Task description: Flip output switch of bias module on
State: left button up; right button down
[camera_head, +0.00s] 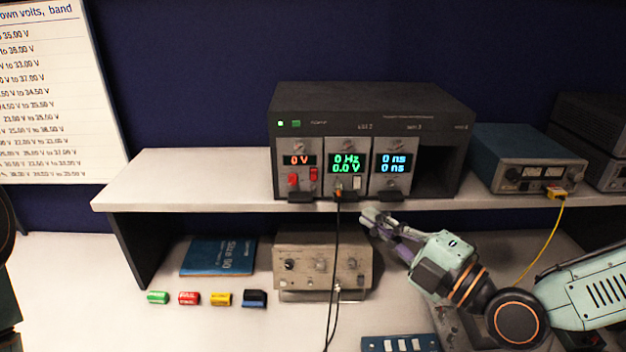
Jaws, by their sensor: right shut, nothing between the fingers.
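A dark rack unit (370,97) stands on the shelf with several module slots. Its left module (299,148) shows a red "0 V" and looks like the bias module. Two red parts sit below that display, a left one (293,179) and a right one (314,174). They are too small to tell which is the output switch or how it is set. My right gripper (369,217) is shut and empty, just below the shelf's front edge, to the right of and lower than the left module. It touches no module. My left gripper is not in view.
The middle module (347,151) reads green, with black cables hanging from it; the right module (391,164) reads blue. A beige instrument (322,262) stands under the white shelf (180,180). A blue-grey meter box (530,158) with a yellow cable stands right.

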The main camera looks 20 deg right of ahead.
jog(key=a+n, duration=0.1)
jog(key=n, duration=0.2)
jog(key=n+b, duration=0.1)
jog(key=b, duration=0.4)
send_near(314, 175)
jog(key=w+a+r, duration=0.1)
jog(key=w+a, duration=0.3)
jog(key=w, duration=0.1)
jog(key=shift+w+d+r+g+y, duration=0.15)
jog(key=shift+w+d+g+y, duration=0.15)
jog(key=shift+g, duration=0.1)
jog(key=shift+s, duration=0.15)
dwell(1.0)
